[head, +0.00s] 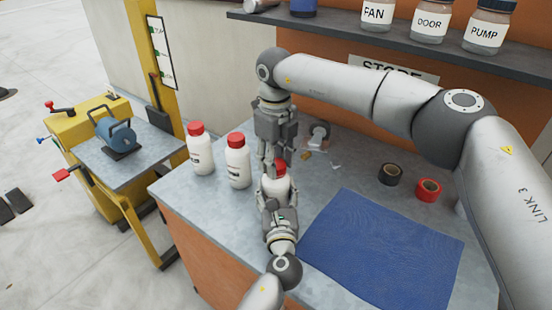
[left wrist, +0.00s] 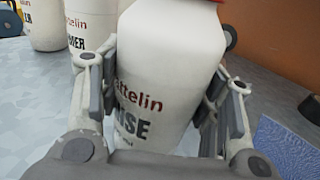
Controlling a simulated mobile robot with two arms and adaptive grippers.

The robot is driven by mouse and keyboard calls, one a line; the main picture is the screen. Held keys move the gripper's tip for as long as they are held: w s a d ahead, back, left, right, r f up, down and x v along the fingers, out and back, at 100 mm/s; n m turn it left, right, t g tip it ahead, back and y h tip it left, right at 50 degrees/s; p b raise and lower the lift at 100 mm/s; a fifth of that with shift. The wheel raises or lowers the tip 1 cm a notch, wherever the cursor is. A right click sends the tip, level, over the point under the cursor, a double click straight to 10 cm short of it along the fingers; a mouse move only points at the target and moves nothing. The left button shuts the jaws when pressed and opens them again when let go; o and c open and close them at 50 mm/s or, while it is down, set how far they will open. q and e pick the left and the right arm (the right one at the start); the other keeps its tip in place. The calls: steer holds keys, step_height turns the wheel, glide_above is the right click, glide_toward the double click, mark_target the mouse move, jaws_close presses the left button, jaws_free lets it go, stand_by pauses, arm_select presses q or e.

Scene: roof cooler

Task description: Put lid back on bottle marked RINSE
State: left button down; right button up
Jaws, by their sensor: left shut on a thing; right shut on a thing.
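The white bottle marked RINSE (left wrist: 150,85) stands between the fingers of my left gripper (left wrist: 160,115), which is shut on its sides. The first letters of its label are hidden. In the head view the bottle (head: 276,187) stands near the middle of the bench, with my left gripper (head: 277,205) in front of it. The red lid (head: 280,167) is at the bottle's mouth; I cannot tell whether it is fully seated. My right gripper (head: 275,166) reaches down from above and is shut on the lid, its fingers partly hiding it.
Two more white bottles with red lids, one (head: 201,150) and another (head: 238,162), stand to the left. A blue mat (head: 385,245) lies at right, with black tape (head: 390,174) and red tape (head: 428,190) behind it. A shelf (head: 330,29) of jars is above.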

steer(key=m, duration=2.6)
steer(key=shift+m, duration=0.4)
steer(key=m, duration=0.3)
steer(key=shift+m, duration=0.3)
steer(key=m, duration=0.2)
steer(key=shift+a+m, duration=0.15)
steer(key=shift+m, duration=0.15)
steer(key=shift+f+m, duration=0.1)
steer(key=shift+m, duration=0.8)
